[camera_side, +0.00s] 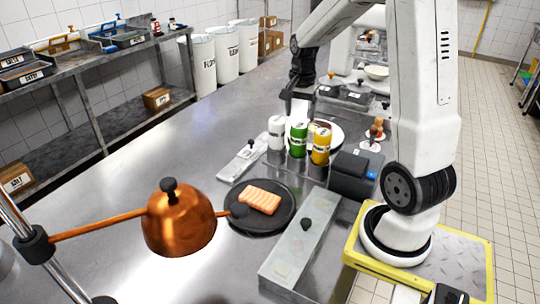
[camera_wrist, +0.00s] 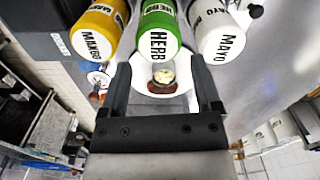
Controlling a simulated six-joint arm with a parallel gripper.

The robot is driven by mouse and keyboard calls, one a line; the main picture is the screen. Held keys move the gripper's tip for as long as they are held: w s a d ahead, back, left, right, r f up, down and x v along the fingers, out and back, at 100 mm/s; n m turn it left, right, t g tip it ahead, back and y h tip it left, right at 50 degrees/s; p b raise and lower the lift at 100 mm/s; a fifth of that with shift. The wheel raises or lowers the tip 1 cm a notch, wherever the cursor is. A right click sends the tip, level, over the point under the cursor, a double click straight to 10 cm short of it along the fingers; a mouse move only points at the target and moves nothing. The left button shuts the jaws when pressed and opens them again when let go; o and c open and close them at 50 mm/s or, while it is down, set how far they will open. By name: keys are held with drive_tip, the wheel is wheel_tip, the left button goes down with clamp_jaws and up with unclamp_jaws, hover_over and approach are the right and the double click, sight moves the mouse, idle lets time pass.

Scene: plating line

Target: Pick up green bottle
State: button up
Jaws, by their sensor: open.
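The green bottle (camera_side: 298,138), labelled "HERB" in the wrist view (camera_wrist: 158,32), stands upright between a white bottle (camera_side: 277,132) and a yellow bottle (camera_side: 320,145). In the wrist view the white bottle (camera_wrist: 221,35) reads "MAYO" and the yellow one (camera_wrist: 98,30) reads "MANGO". My gripper (camera_wrist: 162,62) is open and empty, its two fingers spread just short of the green bottle and roughly lined up with it. In the side view my gripper (camera_side: 298,98) is behind and above the bottles, partly hidden.
A white plate (camera_side: 336,134) lies behind the bottles. A black plate with salmon (camera_side: 260,201) and a lidded steel container (camera_side: 302,243) are in front. A dark box (camera_side: 353,173) stands right of the bottles. A copper lamp (camera_side: 178,222) hangs at the front left.

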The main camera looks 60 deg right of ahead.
sight(300, 125)
drive_tip(key=shift+f, duration=1.15)
drive_tip(key=shift+s+a+f, duration=0.1)
drive_tip(key=shift+f, duration=2.5)
drive_tip(key=c, duration=0.5)
